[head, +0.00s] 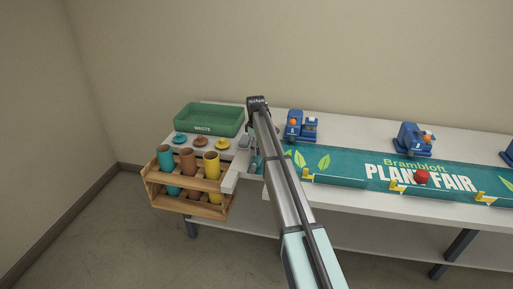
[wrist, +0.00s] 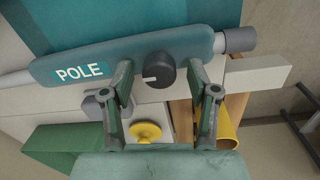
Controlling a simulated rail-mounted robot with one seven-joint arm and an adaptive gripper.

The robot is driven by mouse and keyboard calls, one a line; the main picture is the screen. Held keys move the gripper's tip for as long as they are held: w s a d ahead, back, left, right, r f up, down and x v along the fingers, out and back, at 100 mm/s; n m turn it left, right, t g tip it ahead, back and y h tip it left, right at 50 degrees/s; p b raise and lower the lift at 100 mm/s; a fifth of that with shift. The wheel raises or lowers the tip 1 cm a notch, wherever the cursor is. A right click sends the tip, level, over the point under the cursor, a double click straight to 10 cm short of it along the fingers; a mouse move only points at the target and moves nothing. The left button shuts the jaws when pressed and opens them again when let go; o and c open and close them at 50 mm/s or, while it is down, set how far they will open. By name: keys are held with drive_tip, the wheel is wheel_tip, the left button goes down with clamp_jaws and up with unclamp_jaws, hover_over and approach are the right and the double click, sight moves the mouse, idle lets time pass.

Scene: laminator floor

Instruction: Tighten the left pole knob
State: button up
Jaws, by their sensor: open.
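In the wrist view, a teal pole housing (wrist: 105,62) with a white POLE label lies across the upper part, and a grey pole end (wrist: 236,40) sticks out at its right. A round black knob (wrist: 158,70) with a white pointer mark sits on the housing. The pointer aims left. My gripper (wrist: 160,80) is open, with one finger on each side of the knob. I cannot tell whether either finger touches it. In the head view my arm hides most of this spot, and the knob cannot be made out.
A green waste bin (head: 209,119) stands at the table's back left. A wooden rack (head: 162,197) with coloured tubes hangs at the front left. A yellow disc (wrist: 146,132) lies below the knob in the wrist view. A PLANT FAIR banner (head: 350,166), blue devices (head: 294,126) and a red ball (head: 421,177) are at right.

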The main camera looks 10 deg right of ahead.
clamp_jaws()
drive_tip(key=shift+m, duration=0.3)
drive_tip(key=m, duration=0.4)
drive_tip(key=shift+b, duration=0.3)
drive_tip(key=m, duration=0.4)
drive_tip(key=shift+w+m, duration=0.1)
drive_tip(key=shift+m, duration=0.3)
drive_tip(key=m, duration=0.4)
drive_tip(key=shift+b, duration=0.3)
drive_tip(key=shift+d+m+g, duration=0.1)
drive_tip(key=shift+m+g, duration=0.2)
drive_tip(key=shift+m, duration=1.9)
